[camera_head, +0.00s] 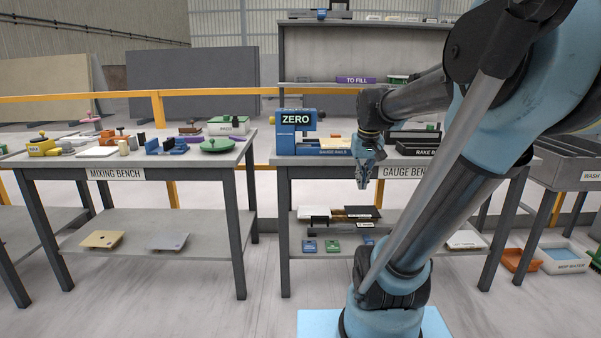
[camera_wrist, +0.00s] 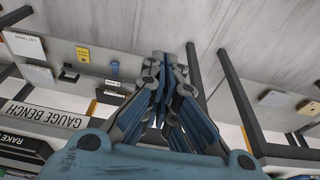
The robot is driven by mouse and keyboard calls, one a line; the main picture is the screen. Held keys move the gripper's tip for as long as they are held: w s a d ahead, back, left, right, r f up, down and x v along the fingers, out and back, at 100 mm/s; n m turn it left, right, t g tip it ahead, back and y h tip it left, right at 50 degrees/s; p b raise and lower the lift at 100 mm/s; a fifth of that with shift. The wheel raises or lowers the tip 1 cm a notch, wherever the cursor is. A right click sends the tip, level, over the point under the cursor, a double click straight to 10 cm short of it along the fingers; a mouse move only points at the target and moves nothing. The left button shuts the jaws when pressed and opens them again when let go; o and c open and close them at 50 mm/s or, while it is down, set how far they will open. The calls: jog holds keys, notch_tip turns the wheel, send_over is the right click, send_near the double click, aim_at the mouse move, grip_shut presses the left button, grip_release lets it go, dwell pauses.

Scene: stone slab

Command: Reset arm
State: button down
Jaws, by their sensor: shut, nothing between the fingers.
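My gripper (camera_head: 363,176) hangs in front of the gauge bench (camera_head: 300,161), pointing down, with its fingertips below the level of the bench top. It is shut and holds nothing. In the wrist view my gripper (camera_wrist: 172,62) shows its fingers together at the tips. The gauge bench edge with its label (camera_wrist: 45,114) lies to the left in that view. My arm reaches in from the right in the head view and hides part of the bench.
The mixing bench (camera_head: 60,173) stands to the left with several items on top. A blue ZERO stand (camera_head: 295,140) and a rake box (camera_head: 420,149) sit on the gauge bench. A wash trough (camera_head: 570,165) is at the right. The floor (camera_head: 180,310) in front is clear.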

jog(key=s+f, duration=1.4)
jog(key=s, duration=0.2)
jog(key=shift+a, duration=0.1)
jog(key=shift+w+f, duration=0.2)
jog(key=shift+w, duration=0.3)
